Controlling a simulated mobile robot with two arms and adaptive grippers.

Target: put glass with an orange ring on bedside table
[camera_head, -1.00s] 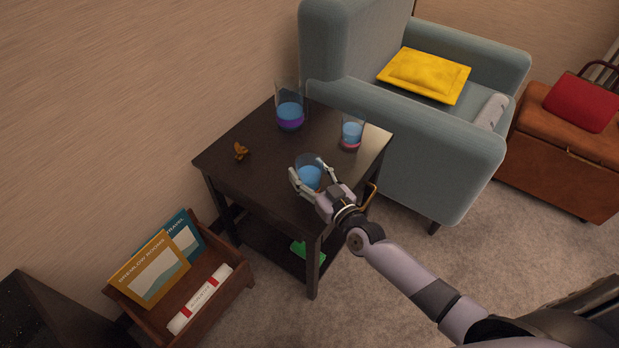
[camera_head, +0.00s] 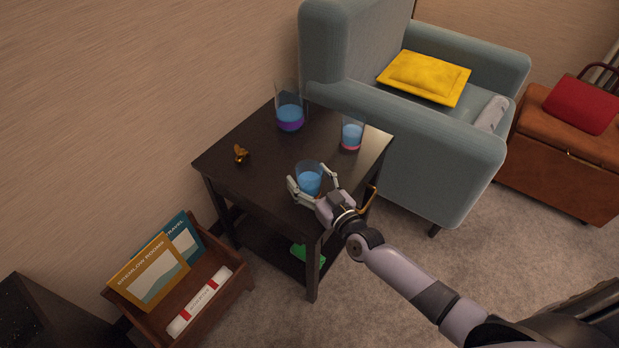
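A clear glass with blue liquid (camera_head: 309,178) stands at the front of the dark bedside table (camera_head: 240,177). A hint of orange shows low on it, but my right gripper hides most of its base. My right gripper (camera_head: 314,179) is open, with its fingers spread on either side of this glass and gaps visible between fingers and glass. My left gripper is not in view.
A larger glass with a purple ring (camera_head: 290,117) and a glass with a pink ring (camera_head: 351,135) stand farther back on the table. A small golden-brown ornament (camera_head: 241,155) is at its left. A blue armchair (camera_head: 430,160) stands close on the right; a book rack (camera_head: 215,300) is at front left.

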